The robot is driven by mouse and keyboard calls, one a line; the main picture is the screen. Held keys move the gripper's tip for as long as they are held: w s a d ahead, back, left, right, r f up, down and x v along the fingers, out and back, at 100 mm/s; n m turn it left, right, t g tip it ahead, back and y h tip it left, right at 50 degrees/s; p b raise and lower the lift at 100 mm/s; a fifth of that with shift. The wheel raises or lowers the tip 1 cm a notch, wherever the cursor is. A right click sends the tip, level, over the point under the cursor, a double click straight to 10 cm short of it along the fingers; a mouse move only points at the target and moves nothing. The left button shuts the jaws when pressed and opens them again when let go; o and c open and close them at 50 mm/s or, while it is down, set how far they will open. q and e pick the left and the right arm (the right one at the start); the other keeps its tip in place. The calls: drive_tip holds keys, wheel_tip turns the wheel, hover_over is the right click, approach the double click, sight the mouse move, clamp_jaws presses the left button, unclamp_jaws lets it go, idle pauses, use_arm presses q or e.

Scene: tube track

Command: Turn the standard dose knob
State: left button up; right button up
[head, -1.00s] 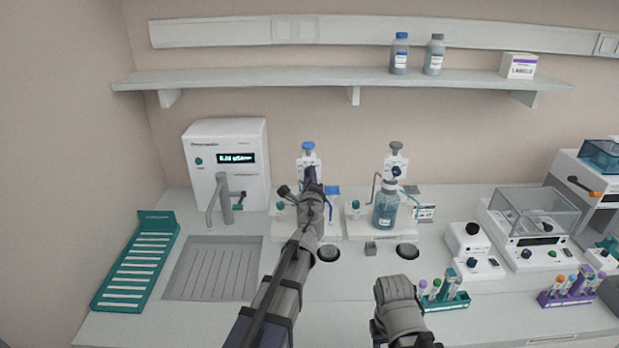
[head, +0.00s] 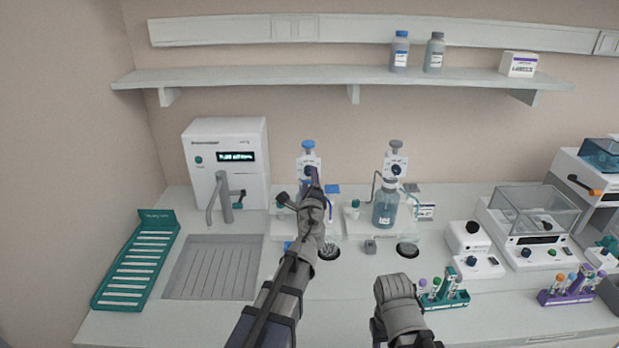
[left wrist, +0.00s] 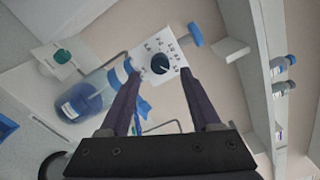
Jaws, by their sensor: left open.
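The dispenser with the blue top (head: 308,146) has a white dial panel with a round dark knob, which shows clearly in the left wrist view (left wrist: 160,65). I cannot tell from its markings whether this is the standard one. My left gripper (head: 312,178) is in front of this panel and hides much of it in the head view. In the left wrist view its two dark fingers (left wrist: 160,78) are apart, with the knob between their tips; contact cannot be told. A second dispenser with a grey top (head: 396,146) has a similar dark knob (head: 396,170).
A blue bottle (left wrist: 85,98) is close to the left fingers in the wrist view. Another blue bottle (head: 386,205) stands at the grey-topped dispenser. A tap (head: 222,195) and white instrument (head: 228,155) are to the left. A shelf (head: 300,78) runs above.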

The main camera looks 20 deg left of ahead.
use_arm(q)
drive_tip(key=v, duration=0.4)
drive_tip(key=shift+s+d, duration=0.1)
drive_tip(key=shift+s, duration=0.1)
drive_tip(key=s+d+f+n+g, duration=0.2)
drive_tip(key=s+f+n+g, duration=0.2)
drive_tip(key=s+f+n, duration=0.1)
drive_tip(key=s+d+f+n+g+h, duration=0.1)
drive_tip(key=s+d+f+n+g, duration=0.2)
drive_tip(key=s+f+n+g, duration=0.2)
drive_tip(key=s+d+f+n+g, duration=0.3)
drive_tip(key=s+f+n+g, duration=0.2)
drive_tip(key=s+f, duration=0.5)
drive_tip(key=s+d+g+h, duration=0.1)
drive_tip(key=s+d, duration=0.1)
drive_tip(key=s+d+f+g+h, duration=0.1)
drive_tip(key=s+d, duration=0.1)
drive_tip(key=s, duration=0.1)
drive_tip(key=s+d+f+n+g, duration=0.1)
drive_tip(key=s+d, duration=0.1)
drive_tip(key=s, duration=0.1)
drive_tip(key=shift+s+g+h, duration=0.25)
drive_tip(key=shift+g+h, duration=0.05)
drive_tip(key=shift+h, duration=0.1)
